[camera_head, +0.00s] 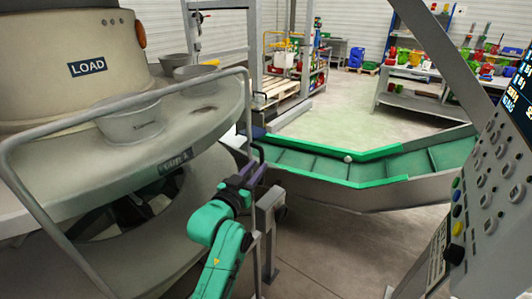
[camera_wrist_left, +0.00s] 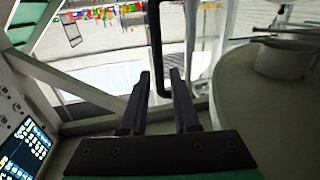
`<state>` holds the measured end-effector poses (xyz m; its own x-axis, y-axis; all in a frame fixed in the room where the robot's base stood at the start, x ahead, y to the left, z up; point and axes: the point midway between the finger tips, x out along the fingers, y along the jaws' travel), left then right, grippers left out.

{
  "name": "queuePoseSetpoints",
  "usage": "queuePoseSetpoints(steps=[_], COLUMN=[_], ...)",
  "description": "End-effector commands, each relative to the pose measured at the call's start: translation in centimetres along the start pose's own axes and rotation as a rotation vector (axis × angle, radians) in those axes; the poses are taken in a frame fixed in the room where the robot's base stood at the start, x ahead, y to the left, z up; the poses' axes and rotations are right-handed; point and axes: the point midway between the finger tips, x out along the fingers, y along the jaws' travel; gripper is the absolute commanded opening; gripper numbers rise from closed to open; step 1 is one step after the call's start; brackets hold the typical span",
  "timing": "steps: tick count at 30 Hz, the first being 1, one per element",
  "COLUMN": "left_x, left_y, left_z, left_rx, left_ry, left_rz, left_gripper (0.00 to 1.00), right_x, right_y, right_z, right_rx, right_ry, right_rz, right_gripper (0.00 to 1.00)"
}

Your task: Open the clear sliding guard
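The guard shows in the head view as a rounded grey tubular frame (camera_head: 120,103) across the front of the round LOAD machine. Its clear panel is hard to make out. A dark upright handle bar (camera_head: 262,152) stands at the frame's right end. My left gripper (camera_head: 256,172) is at this bar, with its purple fingers pointing up toward it. In the left wrist view the black handle bar (camera_wrist_left: 157,40) runs down to the gap between the fingertips (camera_wrist_left: 160,76). The fingers are apart; I cannot tell whether the bar is between them or just beyond. My right gripper is out of view.
A green conveyor (camera_head: 320,165) runs behind the gripper to the right. A grey post (camera_head: 268,235) stands just right of my left arm. A control panel (camera_head: 495,170) fills the right edge. Grey cups (camera_head: 130,115) sit on the machine's rim. Open floor lies beyond the conveyor.

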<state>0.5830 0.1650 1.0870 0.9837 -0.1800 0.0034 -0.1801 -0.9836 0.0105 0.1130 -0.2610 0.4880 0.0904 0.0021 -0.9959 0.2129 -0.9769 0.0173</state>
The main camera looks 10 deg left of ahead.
Motion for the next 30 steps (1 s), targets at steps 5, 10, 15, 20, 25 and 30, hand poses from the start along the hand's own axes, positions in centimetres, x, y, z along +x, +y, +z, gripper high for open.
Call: queuePoseSetpoints(steps=[5, 10, 15, 20, 25, 30], left_x=[4.5, 6.6, 6.9, 6.9, 6.9, 6.9], left_y=[0.1, 0.0, 0.0, 0.0, 0.0, 0.0], left_z=[-0.4, -0.1, 0.1, 0.1, 0.1, 0.1], left_rx=[-0.001, 0.000, 0.000, 0.000, 0.000, 0.000], left_ry=[0.000, -0.002, -0.002, -0.003, -0.003, -0.003], left_rz=[0.001, 0.000, 0.000, 0.000, 0.000, 0.000], left_gripper=[0.29, 0.29, 0.29, 0.07, 0.00, 0.00], right_x=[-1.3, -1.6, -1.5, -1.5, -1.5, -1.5], right_y=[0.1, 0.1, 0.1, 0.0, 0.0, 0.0], right_z=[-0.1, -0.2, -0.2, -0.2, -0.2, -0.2], right_rx=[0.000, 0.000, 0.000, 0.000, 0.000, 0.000], right_ry=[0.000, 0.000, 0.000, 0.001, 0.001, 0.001], right_rz=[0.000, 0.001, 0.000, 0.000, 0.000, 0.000], right_gripper=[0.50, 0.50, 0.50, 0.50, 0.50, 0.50])
